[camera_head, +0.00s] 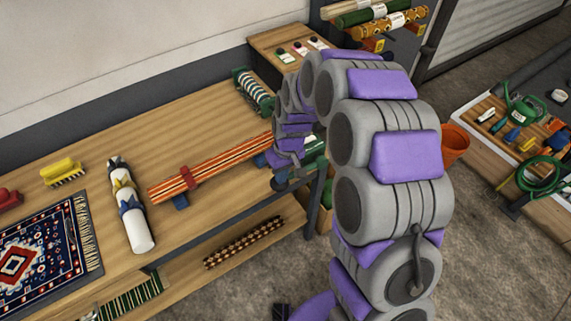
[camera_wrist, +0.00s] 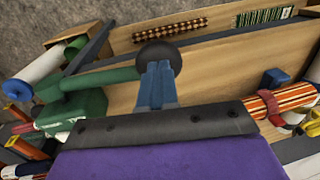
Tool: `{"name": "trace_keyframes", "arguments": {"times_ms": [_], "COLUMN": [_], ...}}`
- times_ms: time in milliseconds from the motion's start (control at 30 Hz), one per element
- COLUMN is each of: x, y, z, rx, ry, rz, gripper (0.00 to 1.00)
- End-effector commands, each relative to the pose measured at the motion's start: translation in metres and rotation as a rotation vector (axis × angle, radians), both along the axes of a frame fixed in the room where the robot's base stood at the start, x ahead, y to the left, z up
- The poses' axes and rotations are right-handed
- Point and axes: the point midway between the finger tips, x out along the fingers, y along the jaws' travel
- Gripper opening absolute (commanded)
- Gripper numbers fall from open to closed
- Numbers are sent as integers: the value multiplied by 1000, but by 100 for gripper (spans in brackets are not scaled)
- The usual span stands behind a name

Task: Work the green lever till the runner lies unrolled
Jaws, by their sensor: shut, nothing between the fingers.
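The green lever (camera_wrist: 100,78) rises from a green housing (camera_wrist: 80,110) in the wrist view and runs right toward a dark round knob (camera_wrist: 158,57). My gripper (camera_wrist: 156,70) has its blue fingers together, empty, right at the knob; I cannot tell whether they touch it. In the head view my gripper (camera_head: 284,172) is by the bench's front edge, at the right end of the runner, and part of the green housing (camera_head: 314,148) shows behind my arm. The orange striped runner (camera_head: 225,160) lies rolled up on the bench, with a red clamp (camera_head: 188,177) around it; its roll also shows in the wrist view (camera_wrist: 290,100).
On the bench (camera_head: 120,140) are a patterned rug (camera_head: 45,250), a white roller (camera_head: 130,210), a yellow brush (camera_head: 63,172) and a green-ended coil (camera_head: 253,92). A lower shelf holds a patterned roll (camera_head: 243,243). An orange bucket (camera_head: 454,145) stands right of my arm.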

Motion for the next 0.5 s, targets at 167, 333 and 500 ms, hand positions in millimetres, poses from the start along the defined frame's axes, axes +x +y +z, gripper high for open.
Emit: {"name": "trace_keyframes", "arguments": {"times_ms": [167,333,500], "x": [-7,-9,-10], "y": [6,10,12], "z": [-22,-43,-62], "rx": [-113,-207,-291], "ry": [-67,-134,-189], "rz": [6,7,6], "gripper": [0,0,0]}}
